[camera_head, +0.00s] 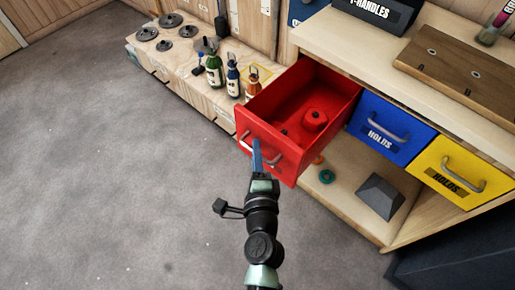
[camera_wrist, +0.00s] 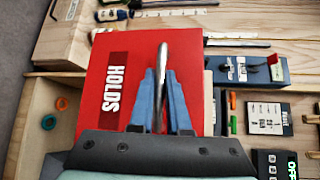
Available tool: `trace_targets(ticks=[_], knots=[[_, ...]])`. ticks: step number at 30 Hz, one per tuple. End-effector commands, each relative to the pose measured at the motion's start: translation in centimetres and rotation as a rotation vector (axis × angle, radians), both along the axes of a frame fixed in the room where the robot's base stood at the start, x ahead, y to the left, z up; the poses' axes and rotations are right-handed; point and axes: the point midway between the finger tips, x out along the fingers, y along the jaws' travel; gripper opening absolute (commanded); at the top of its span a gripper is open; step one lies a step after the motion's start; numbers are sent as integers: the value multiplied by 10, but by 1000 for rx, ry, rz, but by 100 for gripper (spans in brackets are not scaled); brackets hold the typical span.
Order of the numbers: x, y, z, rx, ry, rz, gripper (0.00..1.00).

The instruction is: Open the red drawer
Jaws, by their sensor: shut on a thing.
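The red drawer (camera_head: 263,148) is pulled well out of the cabinet in the head view, and its inside shows. The metal handle (camera_wrist: 164,65) runs up between the blue fingers of my gripper (camera_wrist: 162,80). My gripper (camera_head: 257,152) is shut on this handle at the drawer front in the head view. Part of the handle is hidden by the fingers.
A blue drawer (camera_head: 390,127) and a yellow drawer (camera_head: 458,172) are shut to the right. A dark grey wedge-shaped block (camera_head: 380,196) sits on the shelf below. Several bottles (camera_head: 214,70) stand on the low bench (camera_head: 165,65) behind. The floor at the left is clear.

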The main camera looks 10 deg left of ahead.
Motion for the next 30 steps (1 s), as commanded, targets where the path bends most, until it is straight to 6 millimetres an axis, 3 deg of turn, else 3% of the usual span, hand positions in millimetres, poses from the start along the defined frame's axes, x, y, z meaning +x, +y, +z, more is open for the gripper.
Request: trace_targets(ticks=[4,5,7,20,30], knots=[[0,-1,0,-1,0,-3,0],[0,-1,0,-1,0,-3,17],[0,-1,0,-1,0,-3,27],[-9,-2,0,0,1,-2,27],[-66,-11,6,-1,3,-1,27]])
